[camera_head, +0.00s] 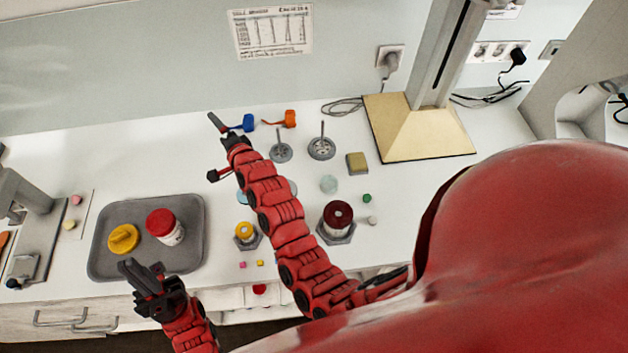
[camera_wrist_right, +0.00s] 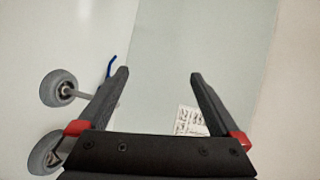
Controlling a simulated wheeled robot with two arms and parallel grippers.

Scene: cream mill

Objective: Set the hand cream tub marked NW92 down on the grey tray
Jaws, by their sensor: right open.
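A white tub with a red lid (camera_head: 165,226) stands on the grey tray (camera_head: 105,268) at the left in the head view. Its label is too small to read. A second dark-red-lidded tub (camera_head: 338,213) sits in a hexagonal holder on the bench; no marking is readable on it. My left gripper (camera_head: 142,265) is at the tray's front edge, in front of the red-lidded tub and apart from it. Its fingers look spread, with nothing between them. My right gripper (camera_head: 212,146) is open and empty near the back of the bench; its spread fingers also show in the wrist view (camera_wrist_right: 160,75).
A yellow lidded item (camera_head: 123,238) shares the tray. A yellow-topped piece (camera_head: 245,231) sits in a holder beside my right arm. Two grey discs with upright rods (camera_head: 321,148) (camera_head: 281,152) stand near the right gripper. A beige-based column (camera_head: 415,128) stands at the back right.

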